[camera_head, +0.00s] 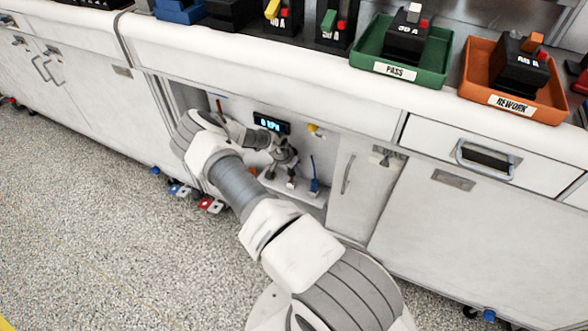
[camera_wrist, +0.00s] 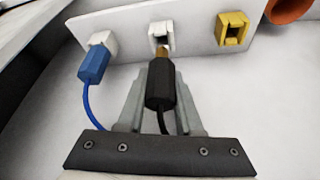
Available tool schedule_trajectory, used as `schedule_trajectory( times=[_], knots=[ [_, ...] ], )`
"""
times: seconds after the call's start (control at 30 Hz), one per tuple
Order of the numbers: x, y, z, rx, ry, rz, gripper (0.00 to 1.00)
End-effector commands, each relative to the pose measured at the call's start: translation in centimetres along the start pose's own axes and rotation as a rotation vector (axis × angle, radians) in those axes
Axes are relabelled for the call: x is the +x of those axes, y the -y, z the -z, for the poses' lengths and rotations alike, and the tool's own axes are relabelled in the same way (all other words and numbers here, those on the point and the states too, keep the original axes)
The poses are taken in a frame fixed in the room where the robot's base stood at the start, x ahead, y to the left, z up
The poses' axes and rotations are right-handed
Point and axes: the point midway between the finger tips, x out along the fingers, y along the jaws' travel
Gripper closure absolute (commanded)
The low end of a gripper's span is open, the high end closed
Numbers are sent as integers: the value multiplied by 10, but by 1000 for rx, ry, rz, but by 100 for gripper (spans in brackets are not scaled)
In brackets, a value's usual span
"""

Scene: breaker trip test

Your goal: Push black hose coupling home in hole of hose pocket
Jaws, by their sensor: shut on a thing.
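In the wrist view the black hose coupling (camera_wrist: 160,88) is between the two fingers of my gripper (camera_wrist: 160,92), which is shut on it. Its brass tip points at the white middle socket (camera_wrist: 161,36) of the hose pocket panel (camera_wrist: 195,32). The tip is at the socket's mouth; some brass still shows, and I cannot tell how deep it sits. A black hose trails from its rear. In the head view my gripper (camera_head: 285,158) is inside the open cabinet bay, and the coupling is too small to make out there.
A blue coupling (camera_wrist: 95,62) sits in the left socket, its hose curving down beside my gripper. A yellow socket (camera_wrist: 232,28) is empty at the right. Green (camera_head: 361,58) and orange (camera_head: 471,77) trays stand on the counter.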

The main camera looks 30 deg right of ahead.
Motion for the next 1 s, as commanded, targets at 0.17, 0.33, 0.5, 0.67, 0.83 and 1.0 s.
schedule_trajectory(
  times=[0.17,0.33,0.5,0.67,0.83,1.0],
  knots=[
    [1,0,0,1,1,1,100],
    [0,0,0,1,0,0,100],
    [0,0,0,1,0,0,100],
    [3,0,-1,1,0,0,100],
    [8,0,-3,1,-1,0,100],
    [11,0,-4,0,-1,0,100]
  ],
)
